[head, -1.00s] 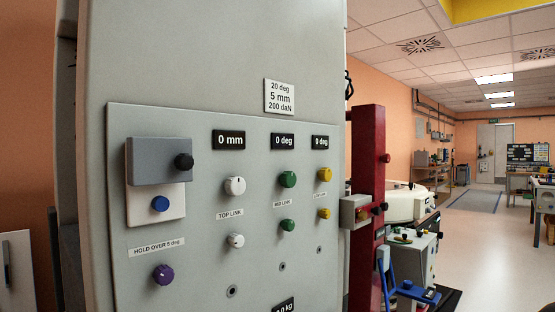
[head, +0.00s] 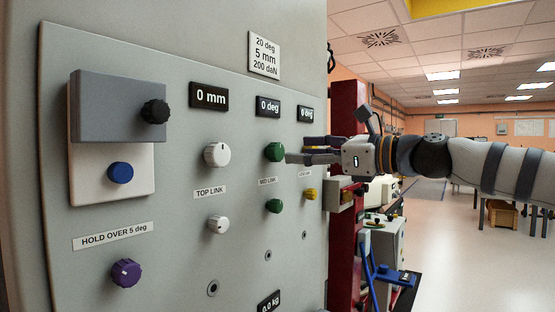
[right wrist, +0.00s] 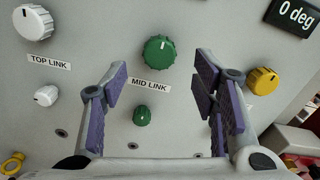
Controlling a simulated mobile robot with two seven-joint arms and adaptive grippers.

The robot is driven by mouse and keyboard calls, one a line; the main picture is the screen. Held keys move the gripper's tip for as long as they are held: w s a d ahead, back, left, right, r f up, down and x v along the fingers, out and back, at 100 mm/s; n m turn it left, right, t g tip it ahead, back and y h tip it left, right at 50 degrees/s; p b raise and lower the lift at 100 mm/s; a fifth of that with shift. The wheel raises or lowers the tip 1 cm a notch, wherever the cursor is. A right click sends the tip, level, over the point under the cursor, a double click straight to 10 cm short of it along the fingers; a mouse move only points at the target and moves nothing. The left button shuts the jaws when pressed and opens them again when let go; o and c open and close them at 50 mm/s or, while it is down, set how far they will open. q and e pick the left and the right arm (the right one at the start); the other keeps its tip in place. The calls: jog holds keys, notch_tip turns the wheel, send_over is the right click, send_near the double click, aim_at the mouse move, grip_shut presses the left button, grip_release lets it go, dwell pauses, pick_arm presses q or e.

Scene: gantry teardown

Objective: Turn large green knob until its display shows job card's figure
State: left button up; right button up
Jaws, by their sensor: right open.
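The large green knob (head: 275,152) is on the grey panel above the MID LINK label, and the display (head: 268,106) above it reads 0 deg. The job card (head: 264,54) reads 20 deg, 5 mm, 200 daN. My right gripper (head: 298,150) comes in from the right, its fingers close to the knob in the picture. In the right wrist view the large green knob (right wrist: 158,52) shows between and beyond the open, empty fingers (right wrist: 160,78), with clear gaps on both sides. Its white mark points up. My left gripper is not in view.
A small green knob (head: 274,206) sits below the large one. White knobs (head: 217,154) are to the left and yellow knobs (right wrist: 263,81) to the right. A grey cover block (head: 118,106) stands out at the panel's left. A red post (head: 347,110) stands right of the panel.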

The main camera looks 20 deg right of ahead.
aim_at(280, 151)
jog(key=x, duration=0.6)
jog(key=c, duration=1.2)
jog(key=shift+o, duration=0.2)
